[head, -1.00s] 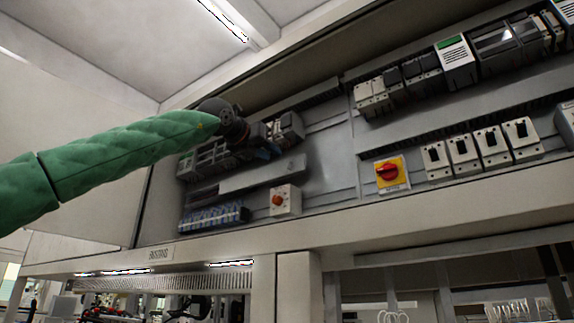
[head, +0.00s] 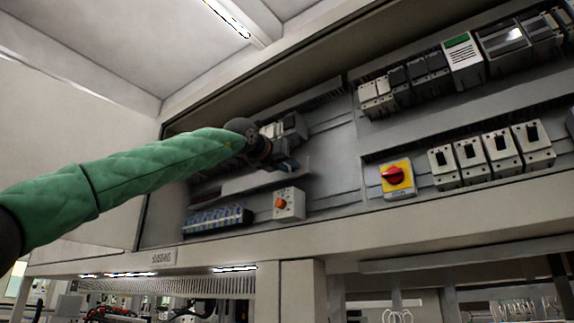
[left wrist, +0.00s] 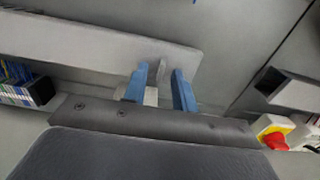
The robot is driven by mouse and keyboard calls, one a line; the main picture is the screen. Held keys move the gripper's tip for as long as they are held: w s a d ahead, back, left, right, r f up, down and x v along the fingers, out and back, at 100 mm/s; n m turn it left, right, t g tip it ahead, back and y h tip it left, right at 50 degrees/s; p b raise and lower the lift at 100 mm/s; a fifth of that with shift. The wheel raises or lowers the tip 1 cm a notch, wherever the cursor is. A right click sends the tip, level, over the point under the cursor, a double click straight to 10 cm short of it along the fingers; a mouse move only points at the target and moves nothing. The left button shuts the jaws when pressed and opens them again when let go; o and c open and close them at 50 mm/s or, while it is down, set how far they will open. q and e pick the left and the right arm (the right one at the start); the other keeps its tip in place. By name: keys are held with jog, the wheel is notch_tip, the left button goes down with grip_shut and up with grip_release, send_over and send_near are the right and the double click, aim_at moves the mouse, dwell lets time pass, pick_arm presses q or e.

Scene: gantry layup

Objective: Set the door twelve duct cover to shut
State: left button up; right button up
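A long pale grey duct cover (head: 240,184) lies in the left bay of the cabinet, below a row of devices. It also shows in the left wrist view (left wrist: 80,42), with a small upright grey tab (left wrist: 160,72) near its right end. My left gripper (head: 288,164) is at the cover's right end, partly hidden by my wrist. In the left wrist view its two blue fingers (left wrist: 157,88) are apart, one on each side of the tab. I cannot tell whether they touch it. No legible label names door twelve. My right gripper is not in view.
A red rotary switch on a yellow plate (head: 395,178) is to the right; it also shows in the wrist view (left wrist: 276,135). A box with an orange knob (head: 288,204) and blue terminal blocks (head: 217,218) sit below the cover. Breakers (head: 490,155) fill the right bay.

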aim_at(239, 185)
pick_arm(q)
grip_shut()
